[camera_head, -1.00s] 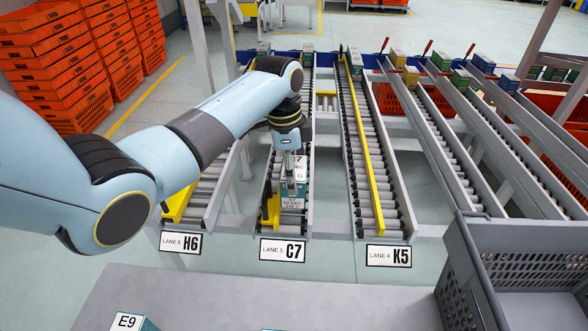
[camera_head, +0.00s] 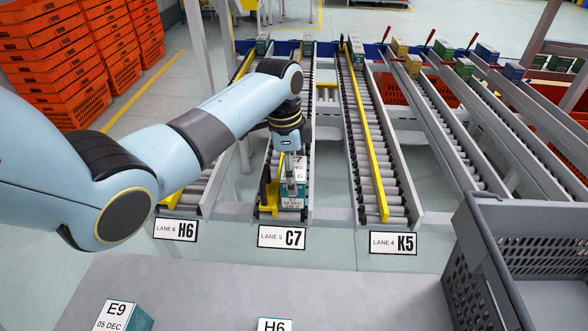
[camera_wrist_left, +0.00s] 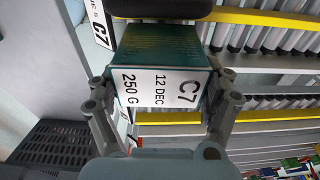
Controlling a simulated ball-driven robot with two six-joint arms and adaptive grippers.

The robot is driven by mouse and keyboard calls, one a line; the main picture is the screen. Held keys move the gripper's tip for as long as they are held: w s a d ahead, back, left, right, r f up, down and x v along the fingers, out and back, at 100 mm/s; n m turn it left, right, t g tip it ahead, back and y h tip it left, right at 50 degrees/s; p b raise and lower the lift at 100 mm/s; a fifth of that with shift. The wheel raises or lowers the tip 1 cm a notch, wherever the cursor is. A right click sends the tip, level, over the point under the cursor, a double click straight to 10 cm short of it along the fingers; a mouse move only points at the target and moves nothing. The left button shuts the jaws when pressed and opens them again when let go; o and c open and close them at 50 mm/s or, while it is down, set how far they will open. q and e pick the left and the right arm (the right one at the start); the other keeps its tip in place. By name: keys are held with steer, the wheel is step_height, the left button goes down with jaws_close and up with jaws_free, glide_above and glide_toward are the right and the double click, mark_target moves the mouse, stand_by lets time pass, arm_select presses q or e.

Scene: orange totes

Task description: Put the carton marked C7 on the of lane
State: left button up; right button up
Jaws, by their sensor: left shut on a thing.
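The carton marked C7 (camera_head: 292,203) is teal with a white label. It is at the near end of lane 5, whose sign (camera_head: 282,237) reads C7. My left gripper (camera_head: 291,165) is shut on the carton from above. In the left wrist view the carton (camera_wrist_left: 160,90) sits between the two fingers, its label reading C7, 12 DEC, 250 G. I cannot tell whether its underside touches the rollers. My right gripper is not in view.
Lanes H6 (camera_head: 176,230) and K5 (camera_head: 393,243) flank lane 5, with yellow rails near the carton. Cartons E9 (camera_head: 122,316) and H6 (camera_head: 274,325) are on the grey table (camera_head: 200,285) in front. A grey crate (camera_head: 478,245) stands at right.

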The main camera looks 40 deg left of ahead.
arm_select(q)
steer(key=shift+r, duration=0.1)
steer(key=o, duration=1.3)
steer(key=shift+c, duration=0.2)
